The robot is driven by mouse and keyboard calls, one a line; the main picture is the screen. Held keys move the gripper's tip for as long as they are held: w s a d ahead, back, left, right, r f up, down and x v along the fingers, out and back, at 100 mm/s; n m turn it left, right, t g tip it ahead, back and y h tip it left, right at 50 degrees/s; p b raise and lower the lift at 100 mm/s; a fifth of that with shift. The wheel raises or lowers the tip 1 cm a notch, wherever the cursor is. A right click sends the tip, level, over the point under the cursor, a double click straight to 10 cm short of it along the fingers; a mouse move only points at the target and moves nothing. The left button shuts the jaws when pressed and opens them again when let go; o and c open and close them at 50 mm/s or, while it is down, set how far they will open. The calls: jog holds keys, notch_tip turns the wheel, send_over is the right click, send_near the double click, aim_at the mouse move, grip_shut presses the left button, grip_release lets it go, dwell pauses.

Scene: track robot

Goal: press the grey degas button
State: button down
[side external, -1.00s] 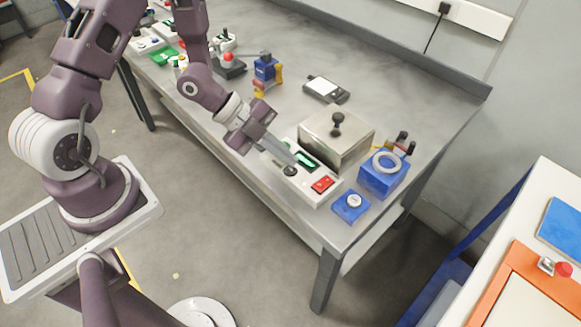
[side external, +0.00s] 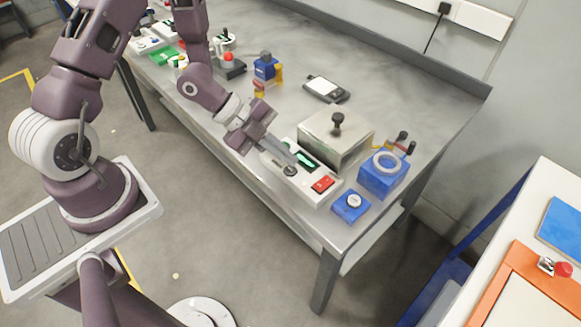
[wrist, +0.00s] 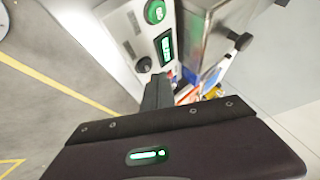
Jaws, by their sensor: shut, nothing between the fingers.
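A white control panel (side external: 311,196) fronts a metal bath with a lidded steel box. It carries a green display (side external: 306,160), a dark round knob (side external: 290,171) and a red switch (side external: 322,183). In the wrist view the display (wrist: 164,47), the dark knob (wrist: 144,65) and a green round button (wrist: 155,12) show. I cannot clearly pick out the grey degas button; part of the panel is hidden behind my gripper. My gripper (side external: 294,160) is shut and empty, pointing down at the panel close to the display and knob. I cannot tell whether its tips touch. The fingers (wrist: 158,92) also show in the wrist view.
The steel box (side external: 336,139) with a black lid knob stands right behind the panel. A blue box with a round grey-white top (side external: 351,206) and a larger blue device (side external: 382,178) stand to the right. A handheld meter (side external: 326,89) lies behind. The bench middle is mostly clear.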

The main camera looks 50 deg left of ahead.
aim_at(286, 168)
jog(key=shift+f, duration=0.4)
jog(key=shift+f, duration=0.4)
dwell(0.6)
jog(key=shift+r, duration=0.8)
jog(key=shift+r, duration=2.5)
